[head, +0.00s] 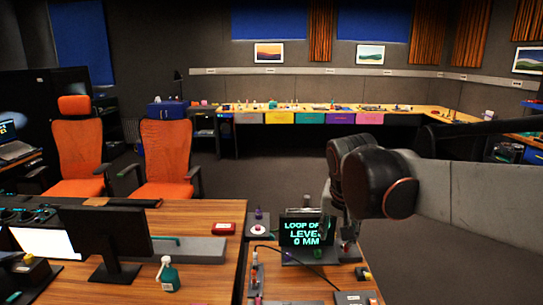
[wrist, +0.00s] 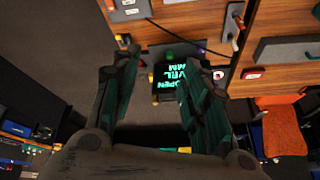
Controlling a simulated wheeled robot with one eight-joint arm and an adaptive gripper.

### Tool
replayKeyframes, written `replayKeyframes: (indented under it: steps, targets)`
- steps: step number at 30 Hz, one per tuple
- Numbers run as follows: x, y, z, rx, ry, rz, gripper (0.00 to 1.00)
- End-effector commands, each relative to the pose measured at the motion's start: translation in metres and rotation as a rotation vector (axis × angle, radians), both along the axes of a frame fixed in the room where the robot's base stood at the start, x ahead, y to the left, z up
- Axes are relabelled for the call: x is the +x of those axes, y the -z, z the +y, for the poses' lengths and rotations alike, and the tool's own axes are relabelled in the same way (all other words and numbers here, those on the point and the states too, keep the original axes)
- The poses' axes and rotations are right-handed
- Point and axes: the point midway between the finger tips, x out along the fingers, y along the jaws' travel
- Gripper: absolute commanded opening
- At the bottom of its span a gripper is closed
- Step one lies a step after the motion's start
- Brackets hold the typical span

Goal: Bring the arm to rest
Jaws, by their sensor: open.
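My arm (head: 375,180) reaches in from the right in the head view, its dark rounded joint above the right end of the wooden desk. My gripper (wrist: 163,62) shows in the wrist view with its two dark-green fingers spread apart and nothing between them held. Past the fingertips lies a small black screen (wrist: 172,78) with green lettering.
Open grey floor (head: 270,180) lies between the desks and the back workbench (head: 330,109).

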Motion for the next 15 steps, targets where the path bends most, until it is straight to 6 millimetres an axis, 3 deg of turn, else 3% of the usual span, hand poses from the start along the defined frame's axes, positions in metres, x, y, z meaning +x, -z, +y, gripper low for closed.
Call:
replayKeyframes:
  steps: [1, 8, 15]
  targets:
    - [-0.018, -0.001, -0.006, -0.003, -0.023, -0.009, 0.41]
    - [-0.087, 0.003, -0.024, -0.022, -0.145, -0.061, 0.41]
    - [-0.153, 0.025, -0.035, -0.058, -0.265, -0.121, 0.41]
